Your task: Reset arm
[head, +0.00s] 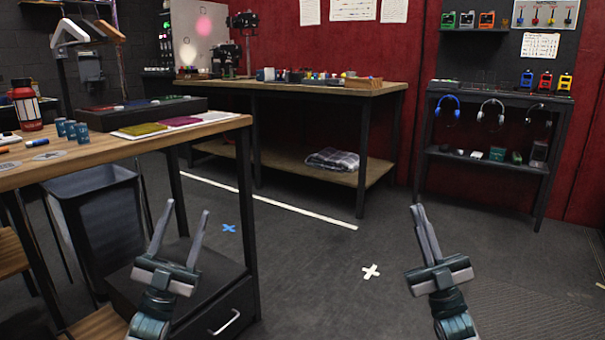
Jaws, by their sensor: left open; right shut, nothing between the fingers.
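My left gripper (181,232) is at the lower left of the head view, its two fingers spread apart and pointing up. It is open and empty, in front of the near wooden table (215,129) and its drawer unit. My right gripper (420,222) is at the lower right, over bare floor. Its fingers are together, with nothing held between them.
The near table holds a red bottle (27,105), blue cups and colored cloths. A long workbench (330,89) stands behind. A dark shelf (492,90) with headphones is at the right.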

